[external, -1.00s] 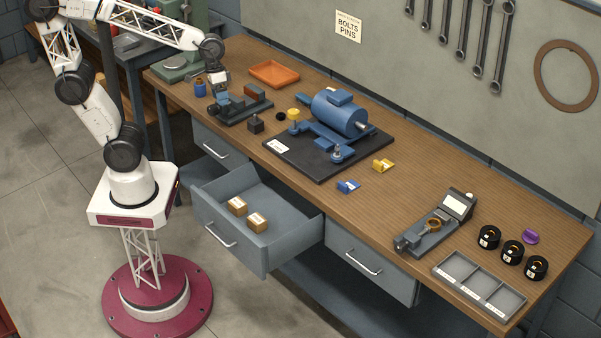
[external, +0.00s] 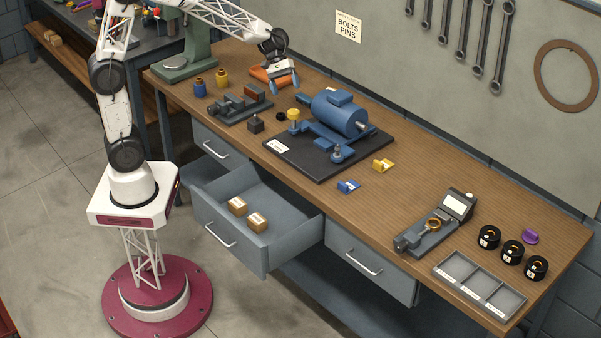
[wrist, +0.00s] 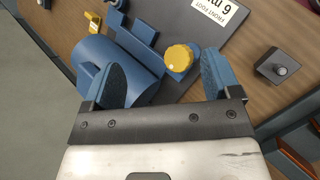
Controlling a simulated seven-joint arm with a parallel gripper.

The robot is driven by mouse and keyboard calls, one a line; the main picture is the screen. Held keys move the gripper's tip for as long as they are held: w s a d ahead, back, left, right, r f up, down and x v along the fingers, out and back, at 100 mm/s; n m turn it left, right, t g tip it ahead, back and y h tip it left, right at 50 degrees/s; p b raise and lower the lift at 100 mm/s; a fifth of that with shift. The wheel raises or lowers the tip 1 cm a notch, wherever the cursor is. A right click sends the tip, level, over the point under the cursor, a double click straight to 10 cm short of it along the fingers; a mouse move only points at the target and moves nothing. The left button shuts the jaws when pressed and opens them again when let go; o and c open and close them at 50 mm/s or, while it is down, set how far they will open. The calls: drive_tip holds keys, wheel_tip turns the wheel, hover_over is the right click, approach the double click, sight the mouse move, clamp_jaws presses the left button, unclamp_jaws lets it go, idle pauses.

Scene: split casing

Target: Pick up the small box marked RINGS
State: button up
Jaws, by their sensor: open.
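Two small brown boxes with white labels, a left box (external: 237,205) and a right box (external: 257,222), lie in the open drawer (external: 290,228) in the external view. Their lettering is too small to read, so I cannot tell which is marked RINGS. My gripper (external: 284,86) is open and empty, above the back of the bench by the orange tray (external: 262,77), far from the drawer. In the wrist view my gripper (wrist: 160,72) points down with the blue motor (wrist: 125,65) and yellow knob (wrist: 180,57) below or beyond its fingers. No box shows there.
The motor stands on a black plate (external: 300,160). A grey divided tray (external: 480,285) and black rings (external: 512,252) are at right. The floor before the drawer is clear.

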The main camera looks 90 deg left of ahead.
drive_tip(key=w+a+f+n+t, duration=0.2)
drive_tip(key=w+a+f+n, duration=0.1)
drive_tip(key=a, duration=0.8)
drive_tip(key=w+a+f+n+t, duration=0.3)
drive_tip(key=a+f+n, duration=0.3)
drive_tip(key=a, duration=0.6)
drive_tip(key=w+a+f+n+t, duration=0.2)
drive_tip(key=w+a+f+n, duration=0.2)
drive_tip(key=a+f, duration=0.4)
drive_tip(key=shift+w+a+f+n+t, duration=0.1)
drive_tip(key=shift+a+f+n+t, duration=0.05)
drive_tip(key=shift+a, duration=0.85)
drive_tip(key=shift+w+a+f+n+t, duration=0.1)
drive_tip(key=shift+a+n+t, duration=0.05)
drive_tip(key=shift+a, duration=0.8)
drive_tip(key=shift+x, duration=1.3)
drive_tip(key=shift+d, duration=0.1)
drive_tip(key=shift+x, duration=2.6)
drive_tip(key=shift+d+r, duration=0.15)
